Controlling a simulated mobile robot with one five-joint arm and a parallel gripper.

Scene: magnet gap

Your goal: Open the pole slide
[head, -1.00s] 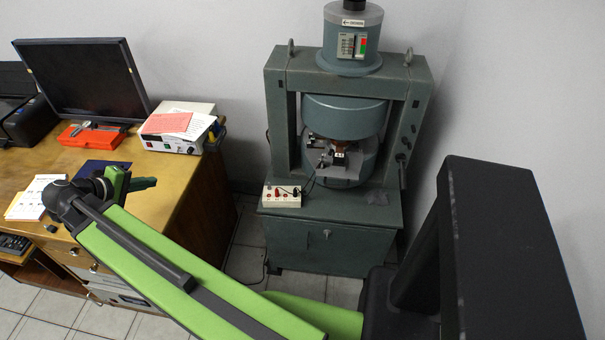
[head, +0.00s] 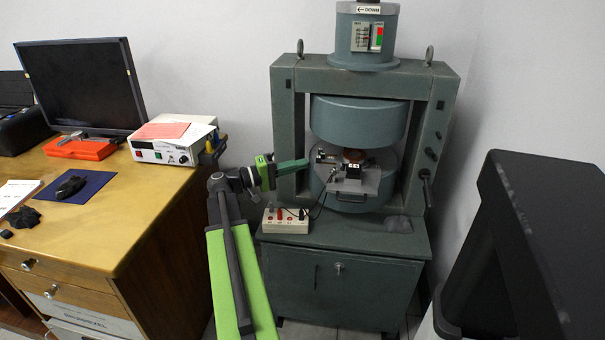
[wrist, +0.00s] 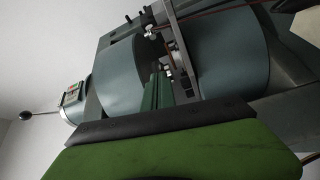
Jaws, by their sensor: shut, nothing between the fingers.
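The large grey-green magnet (head: 358,120) stands against the wall, with two round pole pieces facing each other across a gap. A grey metal plate assembly (head: 352,180), which looks like the pole slide, sits at the gap's front with a small white label and a copper-coloured part behind it. My gripper (head: 304,163) is shut and empty, its green fingers pointing right at the left side of the gap. It looks just left of the assembly; I cannot tell whether they touch. In the wrist view the green fingers (wrist: 158,92) lie in front of the poles and metal parts.
A white terminal box (head: 286,221) with cables sits on the magnet's base below my gripper. The magnet's left upright (head: 285,130) is close behind it. A wooden desk (head: 130,215) with a monitor and a power supply stands to the left.

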